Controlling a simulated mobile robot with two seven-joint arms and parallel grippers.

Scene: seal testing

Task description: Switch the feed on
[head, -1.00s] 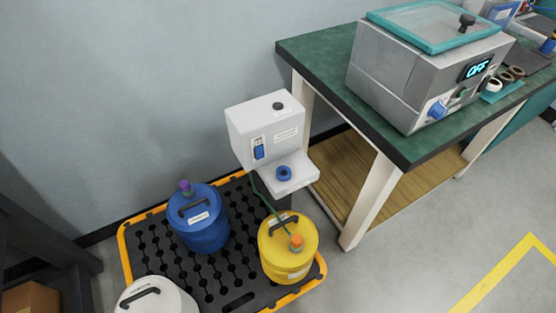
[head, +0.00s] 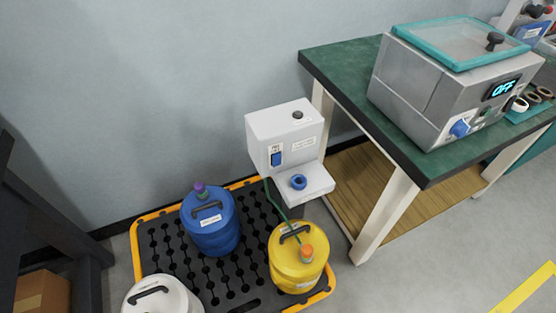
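A white feed unit (head: 285,132) stands behind the spill pallet, beside the green-topped bench. A blue switch (head: 276,159) with a small label above it is on its front face; its position is too small to tell. A blue ring-shaped part (head: 298,182) sits on the unit's lower shelf. A green hose (head: 272,203) runs from the unit down to a yellow canister (head: 297,267) with an orange cap. Neither of my grippers shows in the head view.
A black spill pallet (head: 160,248) with an orange rim holds the yellow canister, a blue canister (head: 210,228) and a white canister (head: 160,300). A grey machine (head: 420,92) reading OFF stands on the green bench (head: 335,70). A dark rack (head: 45,220) is at left.

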